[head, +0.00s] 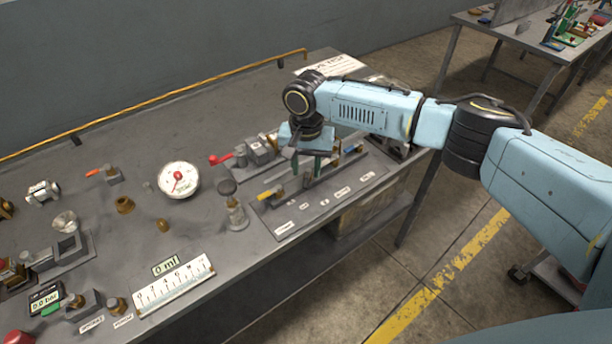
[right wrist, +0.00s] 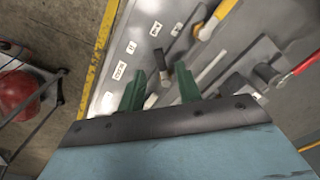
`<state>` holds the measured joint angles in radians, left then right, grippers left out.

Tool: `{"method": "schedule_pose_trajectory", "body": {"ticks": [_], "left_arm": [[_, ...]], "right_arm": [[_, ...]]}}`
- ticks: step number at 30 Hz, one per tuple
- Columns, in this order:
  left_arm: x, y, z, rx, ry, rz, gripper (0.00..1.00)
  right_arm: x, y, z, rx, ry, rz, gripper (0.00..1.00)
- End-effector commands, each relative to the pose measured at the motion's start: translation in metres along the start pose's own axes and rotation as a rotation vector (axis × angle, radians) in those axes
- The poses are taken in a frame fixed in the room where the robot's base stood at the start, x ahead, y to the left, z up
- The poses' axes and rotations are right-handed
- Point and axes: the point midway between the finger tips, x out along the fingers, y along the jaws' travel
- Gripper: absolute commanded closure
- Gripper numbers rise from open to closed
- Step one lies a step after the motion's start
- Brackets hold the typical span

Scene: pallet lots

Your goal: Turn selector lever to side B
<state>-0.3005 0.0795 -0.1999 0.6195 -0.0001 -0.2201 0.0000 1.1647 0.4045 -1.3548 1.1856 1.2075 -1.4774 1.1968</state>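My right gripper (head: 312,170) is over the labelled panel (head: 262,217) at the front right of the bench. In the right wrist view its two green fingers (right wrist: 161,88) are apart. A short dark-tipped lever (right wrist: 166,76) stands between or just beyond the fingertips; contact cannot be told. The panel also carries a yellow-handled lever (head: 273,193), which shows in the wrist view (right wrist: 216,20) too. A red-handled lever (head: 222,158) sits on a valve block behind the panel. The labels are too small to read, so side B cannot be made out. My left gripper is out of view.
A yellow pipe (head: 150,106) runs along the back. Floor with a yellow line (head: 440,280) lies beyond the front edge.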

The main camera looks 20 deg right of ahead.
Motion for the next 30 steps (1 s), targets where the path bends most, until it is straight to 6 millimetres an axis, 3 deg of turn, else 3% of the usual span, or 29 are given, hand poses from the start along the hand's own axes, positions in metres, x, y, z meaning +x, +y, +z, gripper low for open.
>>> {"method": "schedule_pose_trajectory", "body": {"ticks": [6, 17, 25, 30], "left_arm": [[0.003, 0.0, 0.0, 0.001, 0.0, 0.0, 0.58], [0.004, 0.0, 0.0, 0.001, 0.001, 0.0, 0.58], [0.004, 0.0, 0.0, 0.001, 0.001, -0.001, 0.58], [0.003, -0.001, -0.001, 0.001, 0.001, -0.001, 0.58]], "right_arm": [[0.027, 0.0, 0.001, -0.002, -0.001, 0.001, 0.66], [0.033, -0.001, 0.001, -0.002, 0.0, -0.001, 0.66], [0.032, -0.001, 0.001, -0.002, 0.0, -0.001, 0.99], [0.032, 0.0, 0.0, -0.003, 0.0, -0.001, 1.0]]}}
